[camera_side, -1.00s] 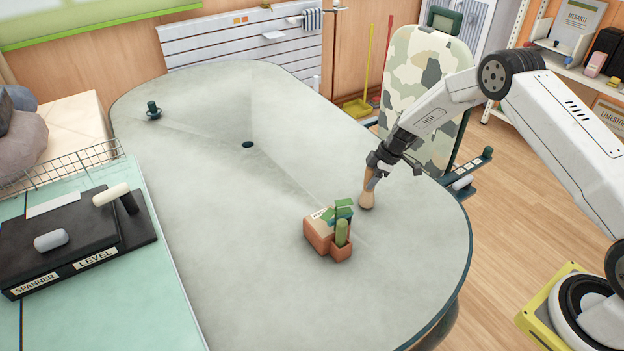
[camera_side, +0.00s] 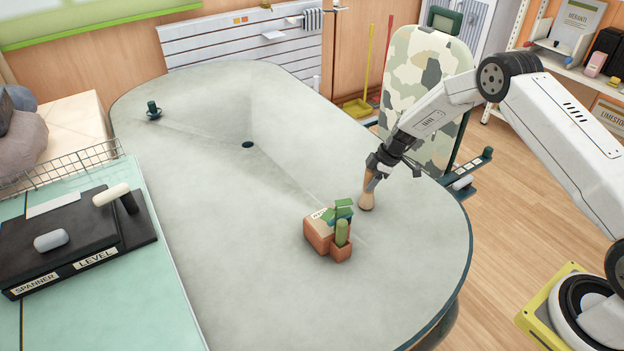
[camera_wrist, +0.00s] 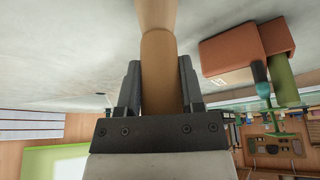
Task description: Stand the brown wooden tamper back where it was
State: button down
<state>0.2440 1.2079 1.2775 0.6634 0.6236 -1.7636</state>
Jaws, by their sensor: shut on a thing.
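The brown wooden tamper (camera_side: 366,199) stands close to upright at the right part of the grey table, its wide end down at the tabletop. I cannot tell for certain whether its base touches. My gripper (camera_side: 372,177) comes in from the upper right and is shut on the tamper's handle. In the wrist view the tamper (camera_wrist: 160,60) runs up the middle between the two dark fingers of my gripper (camera_wrist: 159,85); its wide end is cut off at the top.
A terracotta block planter (camera_side: 318,236) with a cactus and green pieces stands just left and in front of the tamper. The grey table (camera_side: 230,230) is mostly bare, with a dark hole (camera_side: 247,145) and a small green knob (camera_side: 153,110) far left.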

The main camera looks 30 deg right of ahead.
jog(key=shift+f, duration=0.25)
jog(key=shift+c, duration=0.7)
grip_release()
jog(key=v, duration=0.8)
jog(key=shift+w+f, duration=0.1)
